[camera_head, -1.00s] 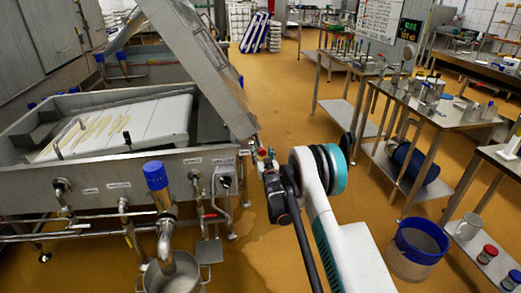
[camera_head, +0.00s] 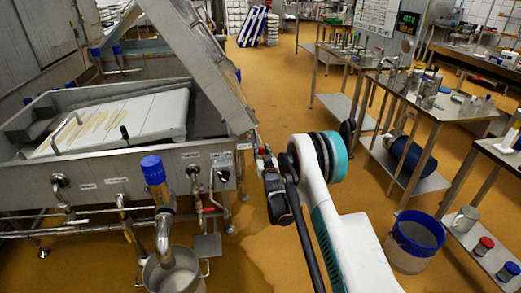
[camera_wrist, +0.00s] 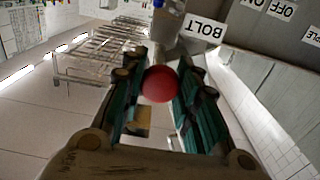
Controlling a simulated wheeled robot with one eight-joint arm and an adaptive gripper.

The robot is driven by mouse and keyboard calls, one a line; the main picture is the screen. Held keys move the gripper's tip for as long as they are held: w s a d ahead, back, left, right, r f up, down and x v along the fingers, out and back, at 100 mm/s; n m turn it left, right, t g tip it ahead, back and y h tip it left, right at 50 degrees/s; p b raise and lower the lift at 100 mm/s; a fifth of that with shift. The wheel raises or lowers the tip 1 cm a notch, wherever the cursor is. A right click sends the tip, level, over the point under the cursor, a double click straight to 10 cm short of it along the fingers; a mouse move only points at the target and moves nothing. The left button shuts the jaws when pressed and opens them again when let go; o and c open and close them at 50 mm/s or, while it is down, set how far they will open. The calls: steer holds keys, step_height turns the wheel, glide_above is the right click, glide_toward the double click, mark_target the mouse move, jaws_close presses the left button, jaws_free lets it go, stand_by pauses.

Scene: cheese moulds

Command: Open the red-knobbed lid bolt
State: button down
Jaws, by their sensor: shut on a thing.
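The red knob (camera_wrist: 160,84) of the lid bolt is between the two fingers of my gripper (camera_wrist: 162,92) in the wrist view, and the fingers are closed on it. A label reading BOLT (camera_wrist: 205,27) is on the grey metal just beyond the knob. In the head view my gripper (camera_head: 264,156) is at the right end of the steel vat (camera_head: 105,165), below the raised lid (camera_head: 195,60). There the knob is very small and mostly hidden by the gripper. How far the bolt is drawn cannot be told.
A blue-topped pipe (camera_head: 154,172) and a steel pot (camera_head: 172,272) stand before the vat. A blue bucket (camera_head: 416,240) and steel tables (camera_head: 430,104) are at the right. The orange floor between vat and tables is mostly clear.

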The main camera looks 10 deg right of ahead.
steer(key=shift+s, duration=0.85)
steer(key=c, duration=1.2)
jaws_free()
steer(key=s, duration=0.7)
steer(key=shift+s, duration=0.2)
steer(key=shift+r, duration=0.1)
